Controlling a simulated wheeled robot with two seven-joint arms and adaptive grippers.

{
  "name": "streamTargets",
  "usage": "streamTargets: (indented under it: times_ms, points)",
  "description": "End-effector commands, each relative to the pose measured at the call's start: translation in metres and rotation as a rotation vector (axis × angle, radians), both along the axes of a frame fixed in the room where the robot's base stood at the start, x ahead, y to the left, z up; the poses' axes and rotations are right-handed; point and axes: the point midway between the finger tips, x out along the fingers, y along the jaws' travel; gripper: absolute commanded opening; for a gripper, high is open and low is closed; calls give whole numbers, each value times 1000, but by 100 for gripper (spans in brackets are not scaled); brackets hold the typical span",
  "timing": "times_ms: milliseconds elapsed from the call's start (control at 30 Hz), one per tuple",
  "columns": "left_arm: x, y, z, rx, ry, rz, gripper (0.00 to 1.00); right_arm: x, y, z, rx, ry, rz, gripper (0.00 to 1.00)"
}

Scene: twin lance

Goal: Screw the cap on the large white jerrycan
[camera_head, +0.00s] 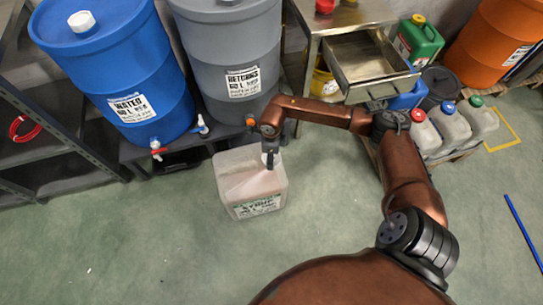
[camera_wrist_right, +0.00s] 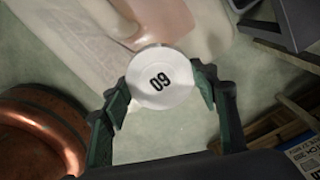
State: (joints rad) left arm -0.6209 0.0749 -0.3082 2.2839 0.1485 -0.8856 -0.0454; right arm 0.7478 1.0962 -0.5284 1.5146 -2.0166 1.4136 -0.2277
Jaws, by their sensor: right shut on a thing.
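The large white jerrycan (camera_head: 240,185) stands on the green floor in front of the grey drum. It is translucent, with pinkish contents and a printed label. My right gripper (camera_head: 269,157) is over its top, at the back right corner. In the right wrist view, the gripper (camera_wrist_right: 163,90) is shut on a round white cap (camera_wrist_right: 158,78) marked with a two-digit number, one finger on each side. The jerrycan (camera_wrist_right: 80,45) shows behind the cap there. The neck is hidden, so I cannot tell whether the cap touches it. My left gripper is not in view.
A blue drum (camera_head: 120,70) and a grey drum (camera_head: 228,55) with taps stand on a dark rack behind the jerrycan. A metal sink table (camera_head: 365,65) is to the right. Smaller capped cans (camera_head: 450,128) stand on a pallet.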

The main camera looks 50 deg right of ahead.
Motion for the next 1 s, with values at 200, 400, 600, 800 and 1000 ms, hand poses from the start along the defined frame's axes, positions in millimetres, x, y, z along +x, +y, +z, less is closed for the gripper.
streamTargets:
  times_ms: [200, 400, 600, 800, 1000]
  points:
    - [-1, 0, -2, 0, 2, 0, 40, 0, 0, -3, 0, 0, 0, 25]
    - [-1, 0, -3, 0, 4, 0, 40, 0, 0, -6, 0, 0, 0, 25]
    - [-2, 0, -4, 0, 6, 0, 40, 0, 0, -9, -1, 1, 0, 25]
    - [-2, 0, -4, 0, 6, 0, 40, 0, 0, -9, 0, 0, 0, 25]
    - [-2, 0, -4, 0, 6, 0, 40, 0, 0, -9, 0, 0, 0, 25]
